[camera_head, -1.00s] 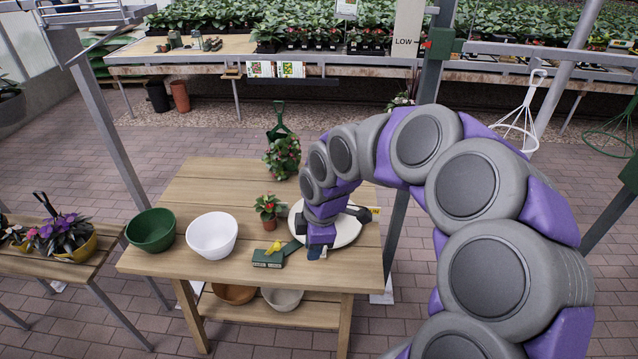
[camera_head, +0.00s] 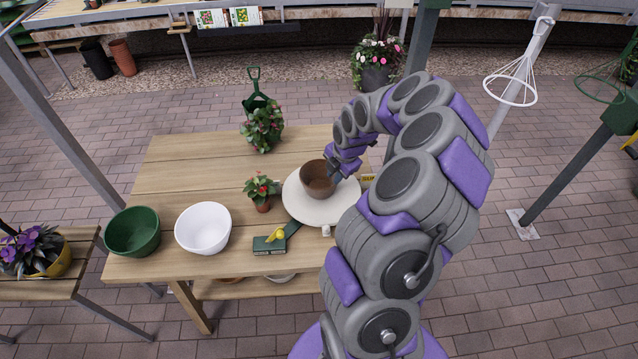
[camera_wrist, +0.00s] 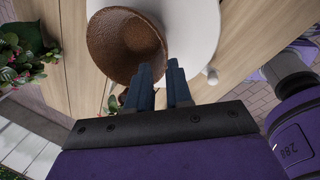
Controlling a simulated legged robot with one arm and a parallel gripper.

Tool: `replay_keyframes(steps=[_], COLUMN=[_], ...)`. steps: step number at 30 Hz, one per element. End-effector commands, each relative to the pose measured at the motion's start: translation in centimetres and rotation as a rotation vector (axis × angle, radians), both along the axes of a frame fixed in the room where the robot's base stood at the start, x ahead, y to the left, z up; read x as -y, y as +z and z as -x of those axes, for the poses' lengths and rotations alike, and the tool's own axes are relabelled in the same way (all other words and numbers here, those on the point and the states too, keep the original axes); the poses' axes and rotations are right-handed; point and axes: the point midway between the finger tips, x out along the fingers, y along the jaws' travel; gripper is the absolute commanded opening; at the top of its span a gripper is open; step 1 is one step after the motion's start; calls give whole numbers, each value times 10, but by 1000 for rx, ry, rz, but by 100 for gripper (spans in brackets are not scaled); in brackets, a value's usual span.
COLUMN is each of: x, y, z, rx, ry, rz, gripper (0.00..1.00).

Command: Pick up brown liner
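The brown liner (camera_head: 316,181) is a round, bowl-shaped, rough-textured piece. It sits hollow side up on a round white disc (camera_head: 322,210) on the wooden table. My gripper (camera_head: 338,172) is at the liner's right side, close to its rim. In the wrist view, the liner (camera_wrist: 122,42) shows at the top, and my two dark blue fingers (camera_wrist: 160,68) reach up to its near edge. The fingers are parted, with a narrow gap between the tips. The left finger overlaps the rim in the picture; I cannot tell whether it touches.
A leafy plant (camera_head: 262,125) is at the back. The table's left rear (camera_head: 190,165) is clear.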

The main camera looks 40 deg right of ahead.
Motion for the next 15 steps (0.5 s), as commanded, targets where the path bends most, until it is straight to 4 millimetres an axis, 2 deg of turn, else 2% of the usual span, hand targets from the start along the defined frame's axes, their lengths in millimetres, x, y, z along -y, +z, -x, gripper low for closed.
replay_keyframes(steps=[1, 7, 15], x=[-1, 0, -1], y=[-14, -49, -67], z=[-1, -11, -15], rx=[-6, -1, -1], ry=[1, -1, -1], rz=[-2, -1, -1], gripper=[20, 20, 20])
